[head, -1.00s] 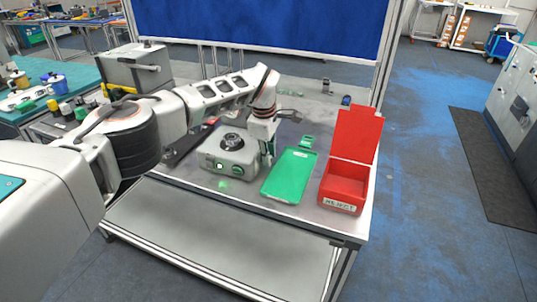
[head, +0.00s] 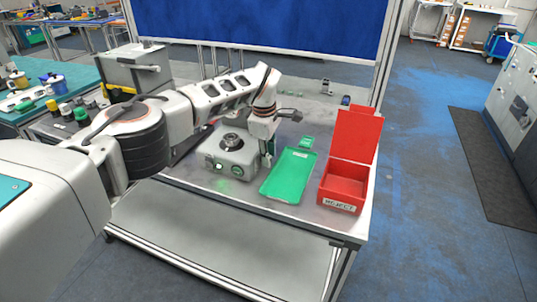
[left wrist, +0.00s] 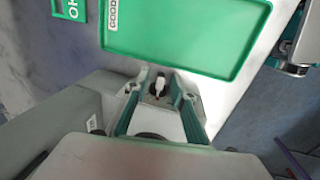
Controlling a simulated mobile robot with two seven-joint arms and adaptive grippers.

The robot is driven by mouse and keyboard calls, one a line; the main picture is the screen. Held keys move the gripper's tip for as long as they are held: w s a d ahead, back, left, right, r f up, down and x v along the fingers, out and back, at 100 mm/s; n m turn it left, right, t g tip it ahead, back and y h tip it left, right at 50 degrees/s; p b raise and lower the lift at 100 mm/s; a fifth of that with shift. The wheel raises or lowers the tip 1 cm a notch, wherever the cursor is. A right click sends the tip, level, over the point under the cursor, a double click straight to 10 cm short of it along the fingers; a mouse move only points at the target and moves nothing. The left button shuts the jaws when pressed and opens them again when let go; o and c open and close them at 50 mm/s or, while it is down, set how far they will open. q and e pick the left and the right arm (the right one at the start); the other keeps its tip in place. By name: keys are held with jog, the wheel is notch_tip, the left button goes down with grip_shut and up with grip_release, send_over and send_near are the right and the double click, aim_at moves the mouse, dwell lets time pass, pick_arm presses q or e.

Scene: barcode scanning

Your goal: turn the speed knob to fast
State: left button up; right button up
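A pale grey box-shaped device (head: 213,161) stands on the table, with a round black part (head: 231,141) on top. A small lit spot (head: 218,167) and a round green knob-like part (head: 237,170) are on its front; their markings are too small to read. My left gripper (head: 268,155) points down just right of the device, partly hidden behind it. In the left wrist view its teal fingers (left wrist: 155,92) are apart. A small white-and-dark thing shows between them, and I cannot tell what it is or whether they touch it. My right gripper is out of view.
A green tray (head: 289,176) lies right of the device, also seen in the left wrist view (left wrist: 185,62) with a "GOOD" label. A smaller green piece (head: 307,142) lies behind it. A red "REJECT" box (head: 343,188) with raised lid stands at the right table edge.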

pick_arm(q)
jog(key=shift+r, duration=0.1)
notch_tip(320, 180, up, 12)
jog(key=s, duration=0.2)
jog(key=shift+a, duration=0.3)
jog(key=shift+f, duration=0.2)
